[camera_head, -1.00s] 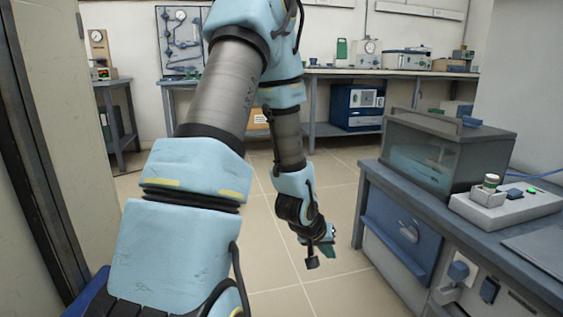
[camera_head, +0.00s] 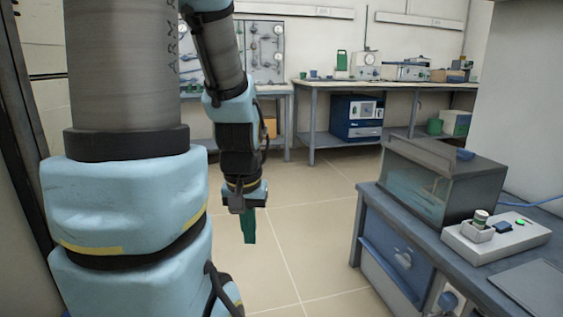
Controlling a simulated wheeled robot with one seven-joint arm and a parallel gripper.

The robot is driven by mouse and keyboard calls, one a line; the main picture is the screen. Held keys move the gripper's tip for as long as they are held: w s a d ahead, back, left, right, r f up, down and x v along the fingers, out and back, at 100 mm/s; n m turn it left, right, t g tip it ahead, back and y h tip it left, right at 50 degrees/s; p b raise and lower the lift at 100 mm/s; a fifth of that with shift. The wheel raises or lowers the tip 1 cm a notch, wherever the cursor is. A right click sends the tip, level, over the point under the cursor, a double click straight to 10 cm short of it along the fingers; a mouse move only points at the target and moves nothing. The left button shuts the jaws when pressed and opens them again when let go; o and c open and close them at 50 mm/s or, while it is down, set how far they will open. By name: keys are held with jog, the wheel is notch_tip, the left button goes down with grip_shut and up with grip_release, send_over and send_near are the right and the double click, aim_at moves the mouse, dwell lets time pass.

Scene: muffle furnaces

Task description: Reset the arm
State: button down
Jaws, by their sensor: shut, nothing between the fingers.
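My arm fills the left side of the head view, with its upper links rising out of the top of the picture. The forearm comes back down to my gripper (camera_head: 249,226), which hangs pointing down over the open floor. Its teal fingers are together and hold nothing. The gripper is well to the left of the bench and touches nothing.
At right, a blue-grey bench (camera_head: 385,225) carries a transparent-walled box (camera_head: 432,188) and a white device (camera_head: 495,240) with a green light. Back benches (camera_head: 370,86) hold instruments, with a blue unit (camera_head: 356,117) below. The tiled floor (camera_head: 320,230) between is clear. A dark-edged panel stands close at left.

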notch_tip(320, 180, up, 32)
jog(key=p, duration=2.9)
jog(key=shift+f+p, duration=0.15)
jog(key=shift+p, duration=0.25)
